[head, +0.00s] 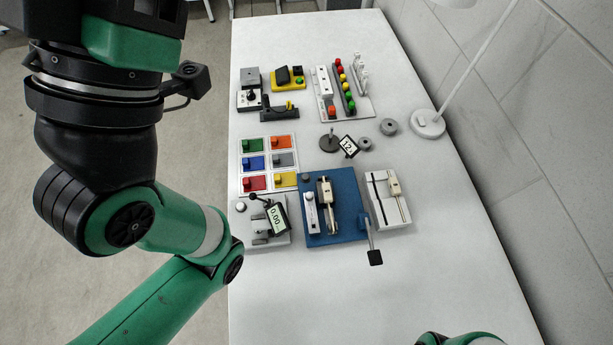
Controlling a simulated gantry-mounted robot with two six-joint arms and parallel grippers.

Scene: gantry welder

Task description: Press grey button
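The grey button (281,160) is a small raised block on its own grey plate. It sits in the right column, middle row, of a white panel (268,150) with several coloured buttons. An orange button (280,142) is above it, a yellow one (282,179) below it, and a blue one (255,162) to its left. Nothing covers the grey button. My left arm fills the left side of the view, clear of the panel, and its fingertips do not show. Only a small green part of my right arm shows at the bottom edge, without its gripper.
Below the panel are a device with a 0.00 display (276,217), a blue fixture (346,230) and a white block (378,213). Grey round weights (389,126) lie to the right. A lamp (427,124) stands at the right edge. The table's near part is clear.

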